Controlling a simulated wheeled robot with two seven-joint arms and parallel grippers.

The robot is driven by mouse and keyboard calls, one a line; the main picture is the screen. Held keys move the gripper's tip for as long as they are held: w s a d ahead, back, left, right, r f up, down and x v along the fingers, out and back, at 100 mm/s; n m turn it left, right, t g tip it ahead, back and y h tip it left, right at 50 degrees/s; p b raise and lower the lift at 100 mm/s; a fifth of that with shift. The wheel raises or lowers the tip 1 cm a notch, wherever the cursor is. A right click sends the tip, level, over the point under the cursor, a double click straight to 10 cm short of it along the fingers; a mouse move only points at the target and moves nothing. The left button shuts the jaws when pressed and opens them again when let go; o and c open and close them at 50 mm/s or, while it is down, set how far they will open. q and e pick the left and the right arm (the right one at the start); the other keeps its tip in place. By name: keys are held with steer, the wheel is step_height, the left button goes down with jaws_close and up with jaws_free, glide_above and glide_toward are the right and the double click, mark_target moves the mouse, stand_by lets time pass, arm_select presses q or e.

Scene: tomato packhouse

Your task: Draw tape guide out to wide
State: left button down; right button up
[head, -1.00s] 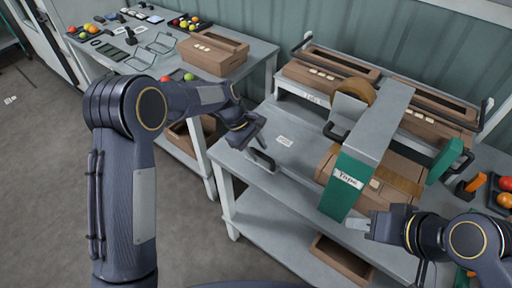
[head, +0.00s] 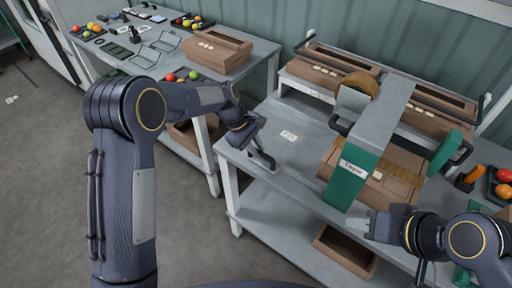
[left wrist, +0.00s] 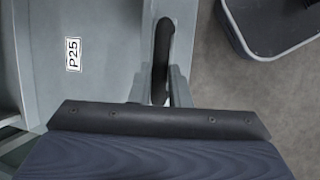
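The taping machine stands on the right bench, with a grey bridge (head: 385,110) and a green front post (head: 345,185) bearing a small label. A green side plate (head: 446,150) with a black handle stands to its right. Which part is the tape guide is not clear. My left gripper (head: 262,150) is at a black bar handle (left wrist: 162,50) at the bench's left end. In the left wrist view the bar lies between my fingers (left wrist: 161,88); whether they press it is unclear. My right gripper (head: 371,226) is in front of the post, apart from the handle; its fingers are too small to read.
A brown carton (head: 400,183) lies under the bridge, and more cartons (head: 325,75) stand at the back. A "P25" label (left wrist: 73,54) lies on the bench top. The left bench (head: 240,75) holds a carton and tomatoes. Another carton (head: 345,250) sits on the lower shelf.

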arm_select(q)
steer(key=shift+s+f, duration=0.15)
steer(key=shift+f, duration=0.05)
steer(key=c, duration=1.5)
jaws_free()
steer(key=shift+s+a, duration=0.15)
steer(key=shift+a, duration=0.05)
steer(key=shift+o, duration=0.7)
steer(key=shift+r, duration=0.1)
steer(key=v, duration=0.7)
steer(key=shift+w+r+b, duration=0.2)
steer(key=shift+r+b, duration=0.15)
